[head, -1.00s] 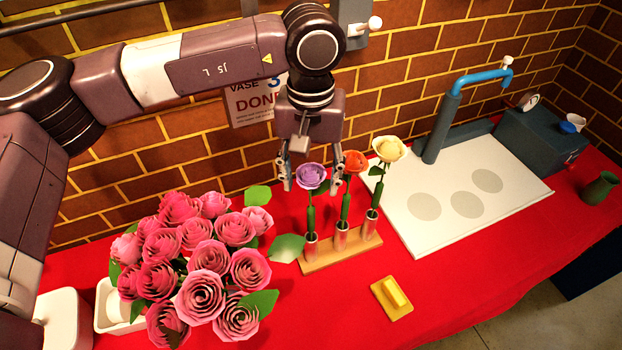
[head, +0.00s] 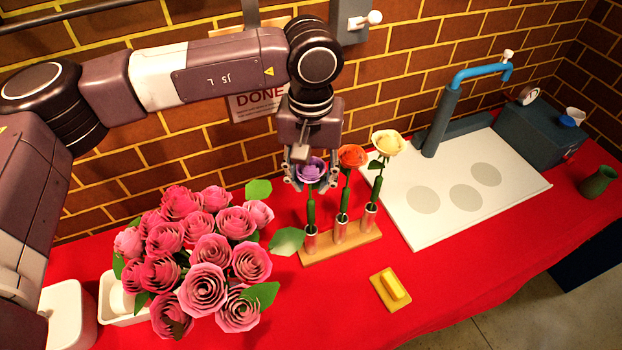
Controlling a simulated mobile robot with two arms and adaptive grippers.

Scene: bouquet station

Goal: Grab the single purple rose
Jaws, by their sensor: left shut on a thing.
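The purple rose (head: 311,171) stands upright at the left end of a wooden stand (head: 325,254) with metal tubes, its green stem in the left tube. My left gripper (head: 308,182) comes down from above and is shut on the purple rose, its fingers at both sides of the bloom. An orange rose (head: 353,156) stands in the middle tube, close to the right of my gripper. A pale yellow rose (head: 387,143) stands in the right tube. My right gripper is not in view.
A large bunch of pink roses (head: 205,250) fills the left front. A yellow block on a small tray (head: 391,290) lies before the stand. A white board (head: 462,190) and a blue tap (head: 480,72) are at right. Red cloth (head: 480,280) is clear at front right.

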